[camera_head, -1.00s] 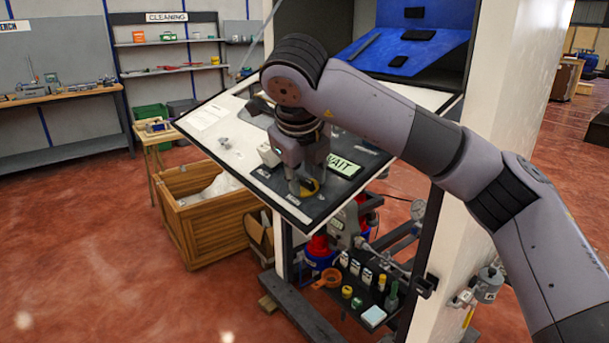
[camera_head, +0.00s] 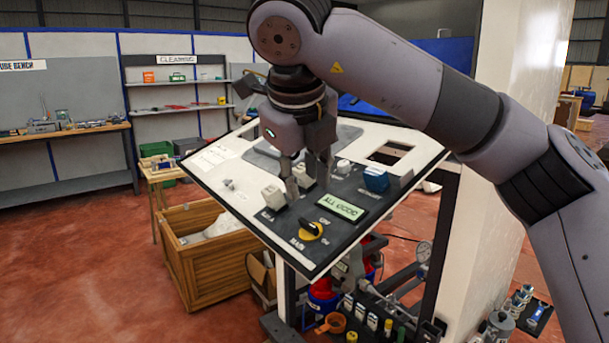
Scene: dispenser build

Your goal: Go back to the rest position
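My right gripper (camera_head: 307,190) hangs fingers-down above the sloped panel (camera_head: 232,172). Its two fingers are apart and I see nothing held between them. It is just above and behind the yellow round main switch (camera_head: 310,231), which has a black handle, and appears clear of it. The green display (camera_head: 342,207) beside the switch reads "ALL GOOD". White block-like controls (camera_head: 273,196) sit close to the fingers, and I cannot tell whether any is touched. A blue block-like control (camera_head: 375,179) is to the right. My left gripper is not in view.
A white column (camera_head: 508,110) stands right of the panel, behind my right arm. A wooden crate (camera_head: 207,262) is on the floor to the left. Below the panel are a pressure gauge (camera_head: 424,252) and small bottles. Red floor at the left is open.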

